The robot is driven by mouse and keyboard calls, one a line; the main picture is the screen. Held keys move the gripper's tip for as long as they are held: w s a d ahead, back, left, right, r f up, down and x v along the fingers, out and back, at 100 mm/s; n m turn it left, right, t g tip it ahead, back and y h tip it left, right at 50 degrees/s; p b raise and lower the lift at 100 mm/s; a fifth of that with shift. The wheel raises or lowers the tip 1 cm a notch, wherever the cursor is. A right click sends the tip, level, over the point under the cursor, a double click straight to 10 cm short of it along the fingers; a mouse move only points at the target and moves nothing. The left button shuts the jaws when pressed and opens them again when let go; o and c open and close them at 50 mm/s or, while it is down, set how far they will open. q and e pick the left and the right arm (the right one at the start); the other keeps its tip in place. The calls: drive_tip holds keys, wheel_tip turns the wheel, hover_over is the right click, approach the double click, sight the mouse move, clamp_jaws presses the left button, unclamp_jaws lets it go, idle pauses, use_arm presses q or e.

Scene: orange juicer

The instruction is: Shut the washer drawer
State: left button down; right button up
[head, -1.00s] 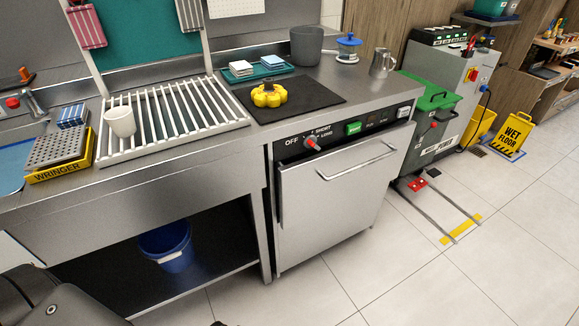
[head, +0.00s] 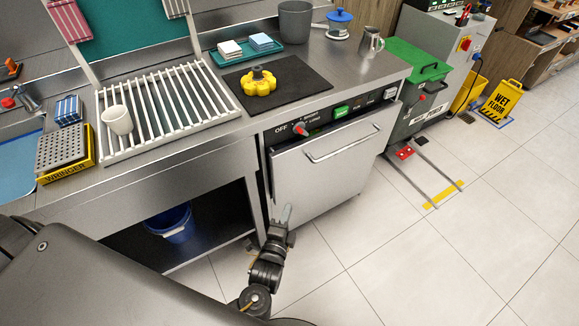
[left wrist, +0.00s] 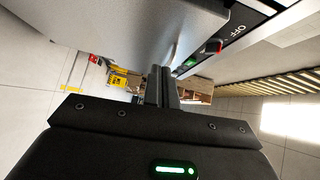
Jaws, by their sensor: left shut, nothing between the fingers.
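The washer drawer (head: 328,178) is a steel front with a bar handle (head: 350,139), set under the counter below a dark control panel (head: 330,121). A dark gap shows along its left edge; how far out it stands is hard to tell. My left gripper (head: 285,212) is shut and empty, low in front of the drawer's lower left part, fingers pointing up in the head view. In the left wrist view the fingers (left wrist: 161,82) are together just below the steel front (left wrist: 135,30), with the red knob (left wrist: 213,46) beyond. Contact is unclear. My right gripper is not in view.
The counter above holds a white rack (head: 165,112), a cup (head: 117,120) and a yellow ring-shaped piece (head: 259,84). A blue bucket (head: 170,223) stands on the shelf at left. A green-lidded machine (head: 420,90) stands right of the washer. Floor in front is clear.

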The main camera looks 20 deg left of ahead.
use_arm(q)
drive_tip(key=shift+m+t, duration=0.3)
drive_tip(key=w+a, duration=0.1)
drive_tip(key=w, duration=0.3)
drive_tip(key=w+a+r, duration=0.1)
drive_tip(key=w, duration=0.3)
drive_tip(key=w+a, duration=0.1)
drive_tip(key=w, duration=0.3)
drive_tip(key=shift+w+a+r+p, duration=0.2)
drive_tip(key=shift+w+a+p, duration=0.05)
drive_tip(key=shift+a+p, duration=0.05)
drive_tip(key=shift+w+a, duration=0.1)
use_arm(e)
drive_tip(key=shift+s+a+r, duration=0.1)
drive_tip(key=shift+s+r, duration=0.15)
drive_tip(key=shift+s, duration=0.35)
